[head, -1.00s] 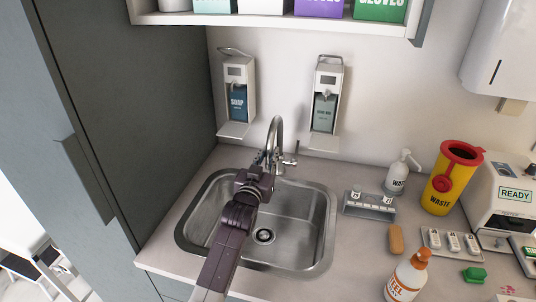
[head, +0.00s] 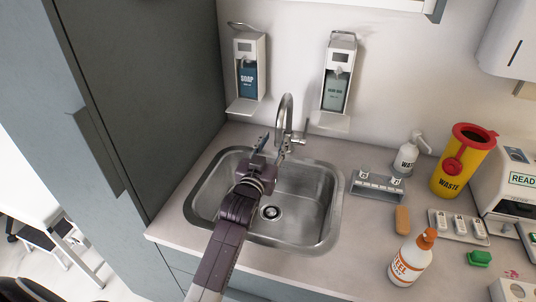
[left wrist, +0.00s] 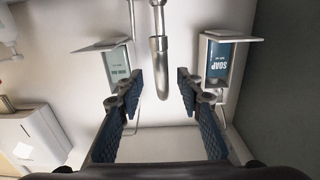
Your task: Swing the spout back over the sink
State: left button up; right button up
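The chrome tap spout (head: 285,112) rises behind the sink (head: 322,215) and arches forward near the basin's back edge. My left gripper (head: 273,146) is over the back of the basin, just in front of the spout. In the left wrist view, the gripper (left wrist: 158,92) is open, with its two blue-padded fingers wide apart. The spout (left wrist: 160,68) shows in the gap between them, with clear space on both sides. I cannot tell how deep the spout lies between the fingers. My right gripper is in neither view.
Soap (head: 248,78) and hand rub (head: 337,90) dispensers hang on the wall behind. A grey cabinet (head: 150,90) stands close on the left. A pump bottle (head: 407,160), yellow waste bin (head: 462,165) and orange-capped bottle (head: 410,260) stand on the counter to the right.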

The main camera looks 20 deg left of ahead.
pick_arm(q)
jog(key=s, duration=0.6)
jog(key=shift+s+d, duration=0.35)
jog(key=shift+s, duration=0.05)
